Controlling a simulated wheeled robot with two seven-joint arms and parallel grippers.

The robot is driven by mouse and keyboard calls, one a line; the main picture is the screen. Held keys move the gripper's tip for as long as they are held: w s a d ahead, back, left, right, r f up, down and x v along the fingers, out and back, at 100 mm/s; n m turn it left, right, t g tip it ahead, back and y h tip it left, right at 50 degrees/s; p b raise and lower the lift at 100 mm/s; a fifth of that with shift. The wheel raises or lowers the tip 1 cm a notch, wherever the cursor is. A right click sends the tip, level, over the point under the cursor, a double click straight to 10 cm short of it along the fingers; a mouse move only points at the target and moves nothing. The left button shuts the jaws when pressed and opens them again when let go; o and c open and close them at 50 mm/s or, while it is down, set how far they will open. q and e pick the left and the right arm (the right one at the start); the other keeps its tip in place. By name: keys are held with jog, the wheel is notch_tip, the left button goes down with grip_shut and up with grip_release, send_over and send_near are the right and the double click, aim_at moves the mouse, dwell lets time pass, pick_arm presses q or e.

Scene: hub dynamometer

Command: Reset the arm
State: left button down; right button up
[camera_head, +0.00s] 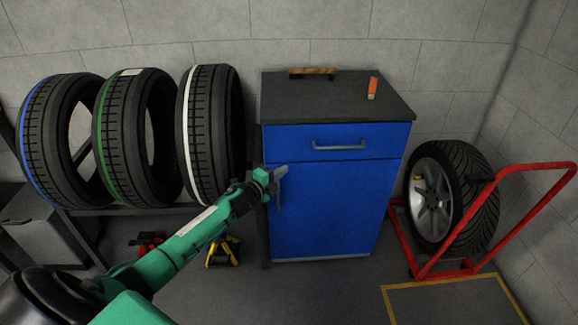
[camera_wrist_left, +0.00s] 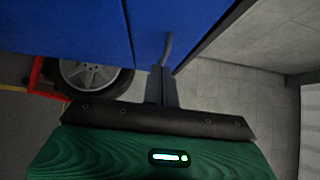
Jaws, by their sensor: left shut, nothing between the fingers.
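My left arm is green and reaches in from the lower left in the head view. My left gripper (camera_head: 277,182) is shut and empty, in front of the left edge of the blue cabinet (camera_head: 325,205). In the left wrist view the shut fingers (camera_wrist_left: 161,88) point toward the cabinet's blue front (camera_wrist_left: 65,35) and its grey drawer handle (camera_wrist_left: 167,48). I cannot tell whether the fingertips touch the cabinet. The drawer and the door below it look closed. My right gripper is not in view.
Three tires (camera_head: 125,140) stand on a rack at the left. An orange object (camera_head: 373,88) and a wooden-handled tool (camera_head: 312,72) lie on the cabinet top. A red trolley (camera_head: 465,268) holds a wheel (camera_head: 470,200) at the right. Yellow and red stands sit under the rack.

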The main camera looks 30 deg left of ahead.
pick_arm(q)
jog(key=shift+s, duration=0.1)
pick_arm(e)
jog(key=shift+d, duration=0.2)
